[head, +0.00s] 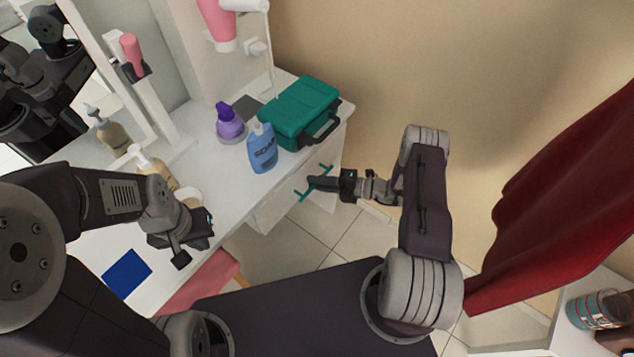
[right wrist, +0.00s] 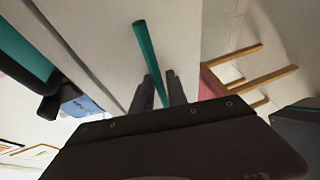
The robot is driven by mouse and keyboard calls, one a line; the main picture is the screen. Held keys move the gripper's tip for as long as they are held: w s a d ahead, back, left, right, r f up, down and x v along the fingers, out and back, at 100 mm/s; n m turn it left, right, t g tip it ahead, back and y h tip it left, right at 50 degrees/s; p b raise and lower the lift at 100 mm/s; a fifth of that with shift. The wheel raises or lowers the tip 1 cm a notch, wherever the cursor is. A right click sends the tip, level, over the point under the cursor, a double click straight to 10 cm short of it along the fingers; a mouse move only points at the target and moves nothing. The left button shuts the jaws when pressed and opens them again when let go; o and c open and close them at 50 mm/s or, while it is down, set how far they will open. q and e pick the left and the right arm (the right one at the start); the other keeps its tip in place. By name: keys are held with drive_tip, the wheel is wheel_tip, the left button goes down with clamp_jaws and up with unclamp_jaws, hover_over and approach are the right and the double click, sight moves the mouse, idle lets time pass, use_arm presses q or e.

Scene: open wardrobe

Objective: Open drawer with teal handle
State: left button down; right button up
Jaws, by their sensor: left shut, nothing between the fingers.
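The teal handle (head: 315,183) is a thin bar on the white drawer front (head: 285,199) at the right end of the dressing table. My right gripper (head: 313,183) is at the handle's middle. In the right wrist view the teal handle (right wrist: 148,52) runs between the two dark fingers of my right gripper (right wrist: 160,84). Whether they press on it cannot be told. The drawer looks closed, though my gripper hides part of its front. My left gripper (head: 190,252) is shut and empty, over the table's front edge, away from the handle.
On the white tabletop (head: 222,195) stand a teal case (head: 300,105), a blue soap bottle (head: 262,150), a purple bottle (head: 229,122) and pump bottles (head: 145,160). A pink stool (head: 205,285) is below. A red curtain (head: 570,200) hangs at right.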

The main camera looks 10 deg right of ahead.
clamp_jaws()
idle(1.3)
use_arm(q)
drive_tip(key=shift+r, duration=0.1)
use_arm(e)
drive_tip(key=s+d, duration=1.2)
drive_tip(key=s, duration=0.3)
drive_tip(key=shift+s, duration=0.15)
drive_tip(key=shift+o, duration=1)
unclamp_jaws()
